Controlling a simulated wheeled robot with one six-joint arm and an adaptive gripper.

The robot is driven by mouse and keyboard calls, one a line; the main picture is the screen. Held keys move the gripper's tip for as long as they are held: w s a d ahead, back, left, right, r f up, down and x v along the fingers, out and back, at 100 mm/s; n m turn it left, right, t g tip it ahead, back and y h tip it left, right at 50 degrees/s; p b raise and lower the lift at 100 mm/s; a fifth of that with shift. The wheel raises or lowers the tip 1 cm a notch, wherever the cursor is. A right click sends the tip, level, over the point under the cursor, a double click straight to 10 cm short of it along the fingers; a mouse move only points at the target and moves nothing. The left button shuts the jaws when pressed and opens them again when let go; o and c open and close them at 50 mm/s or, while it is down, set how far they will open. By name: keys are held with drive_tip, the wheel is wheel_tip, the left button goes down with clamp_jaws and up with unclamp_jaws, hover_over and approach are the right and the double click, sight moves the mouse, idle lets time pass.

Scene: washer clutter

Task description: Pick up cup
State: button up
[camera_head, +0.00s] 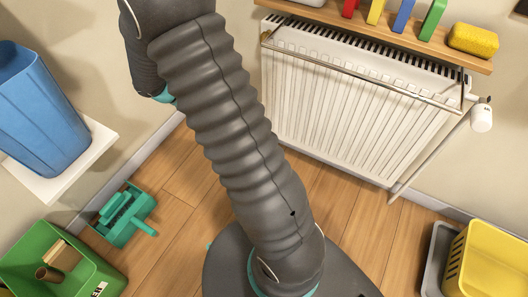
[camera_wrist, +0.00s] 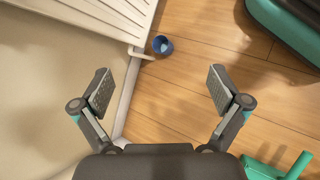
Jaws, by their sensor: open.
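A small round blue cup (camera_wrist: 162,45), dark at the rim and paler inside, stands on the wooden floor in the wrist view. It is close to the radiator's pipe end, near the wall. I look down on it from above. My gripper (camera_wrist: 161,87) is open and empty, with its two pads wide apart on either side of the picture. The cup shows beyond the gap between the pads, well below them and touching neither. In the head view I see neither the cup nor the gripper, and my own arm covers the middle.
A white radiator (camera_head: 360,105) is on the wall under a wooden shelf (camera_head: 450,52) with coloured blocks and a yellow sponge. A teal dustpan (camera_head: 122,215), green box (camera_head: 35,245), yellow bin (camera_head: 490,262) and blue bin (camera_head: 40,115) stand around. Bare floor surrounds the cup on its right.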

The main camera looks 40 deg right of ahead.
drive_tip(key=w+d+f+n+h+b, duration=0.1)
drive_tip(key=d+f+n+h, duration=0.15)
drive_tip(key=f, duration=0.85)
drive_tip(key=w+d+f+n+h+b, duration=0.1)
drive_tip(key=f+n+h, duration=0.15)
drive_tip(key=f, duration=0.75)
drive_tip(key=w+d+f+n+h+b, duration=0.1)
drive_tip(key=d+f+n, duration=0.15)
drive_tip(key=f, duration=0.85)
drive_tip(key=shift+n, duration=0.55)
drive_tip(key=x, duration=0.7)
drive_tip(key=shift+s+d+f, duration=0.2)
drive_tip(key=shift+s+d, duration=0.05)
drive_tip(key=shift+d, duration=0.05)
drive_tip(key=shift+w+x, duration=0.15)
drive_tip(key=shift+x, duration=1.15)
drive_tip(key=shift+w+x, duration=0.2)
drive_tip(key=shift+x, duration=1.15)
drive_tip(key=shift+d+r, duration=0.1)
drive_tip(key=c, duration=1.3)
drive_tip(key=shift+r, duration=0.1)
drive_tip(key=shift+c, duration=0.2)
